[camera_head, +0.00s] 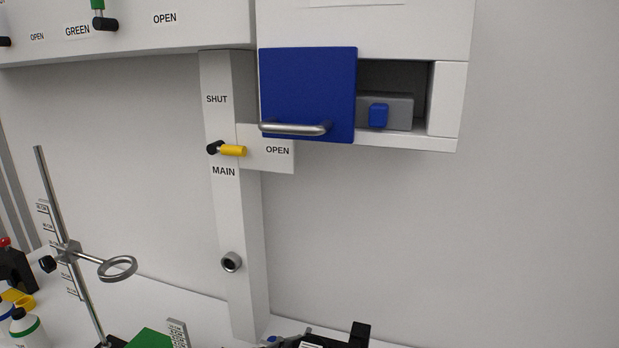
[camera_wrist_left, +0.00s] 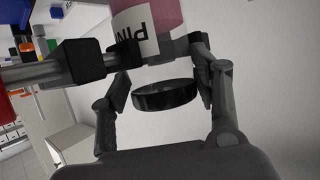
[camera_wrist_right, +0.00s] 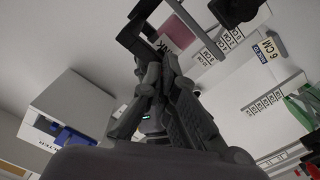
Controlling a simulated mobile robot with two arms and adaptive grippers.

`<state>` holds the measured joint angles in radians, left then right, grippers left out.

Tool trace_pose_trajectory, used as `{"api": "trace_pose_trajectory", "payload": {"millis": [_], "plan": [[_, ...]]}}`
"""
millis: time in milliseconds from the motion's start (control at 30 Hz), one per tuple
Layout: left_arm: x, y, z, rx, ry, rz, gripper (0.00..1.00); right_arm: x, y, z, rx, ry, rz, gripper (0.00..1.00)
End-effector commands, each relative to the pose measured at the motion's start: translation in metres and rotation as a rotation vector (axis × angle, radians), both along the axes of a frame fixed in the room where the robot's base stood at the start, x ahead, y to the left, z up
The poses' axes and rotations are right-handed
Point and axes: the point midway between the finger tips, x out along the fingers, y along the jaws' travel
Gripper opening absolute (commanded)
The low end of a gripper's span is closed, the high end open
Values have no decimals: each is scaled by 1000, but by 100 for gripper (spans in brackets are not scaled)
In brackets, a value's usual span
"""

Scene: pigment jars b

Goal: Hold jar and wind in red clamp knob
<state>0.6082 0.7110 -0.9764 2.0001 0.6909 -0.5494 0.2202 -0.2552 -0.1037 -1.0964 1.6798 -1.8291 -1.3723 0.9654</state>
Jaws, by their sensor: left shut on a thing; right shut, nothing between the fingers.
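In the left wrist view a pink jar (camera_wrist_left: 172,14) with a white label reading "PIN" is at the top, between the fingers of my left gripper (camera_wrist_left: 160,58). The gripper is shut on it. A black round lid-like part (camera_wrist_left: 165,95) shows below the jar. A grey clamp screw (camera_wrist_left: 40,74) comes from the left, with a black block (camera_wrist_left: 84,62) close to the jar; I cannot tell if they touch. A red part, probably the clamp knob (camera_wrist_left: 5,108), is cut off at the left edge. My right gripper (camera_wrist_right: 160,62) is shut and empty, near a black frame (camera_wrist_right: 140,30).
In the head view a blue panel with a handle (camera_head: 307,90) partly covers a wall cabinet. A yellow lever (camera_head: 232,150) sits below left. A ring stand (camera_head: 75,255) and white bottles (camera_head: 27,328) stand at left. Black equipment (camera_head: 358,335) is cut off at the bottom.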

Motion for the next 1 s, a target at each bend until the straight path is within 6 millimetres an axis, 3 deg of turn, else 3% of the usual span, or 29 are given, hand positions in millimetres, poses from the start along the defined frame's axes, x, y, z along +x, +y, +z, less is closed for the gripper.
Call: {"api": "trace_pose_trajectory", "payload": {"millis": [200, 400, 1000], "plan": [[-4, 0, -7, 8, 16, -2, 23, 25, -8, 0, 0, -2, 0, 0], [-4, 0, -7, 7, 15, -3, 23, 36, -12, 0, 1, -2, -3, 0], [-3, -1, -2, 1, 8, -5, 23, 39, -13, 5, 4, -11, -6, 0]]}}
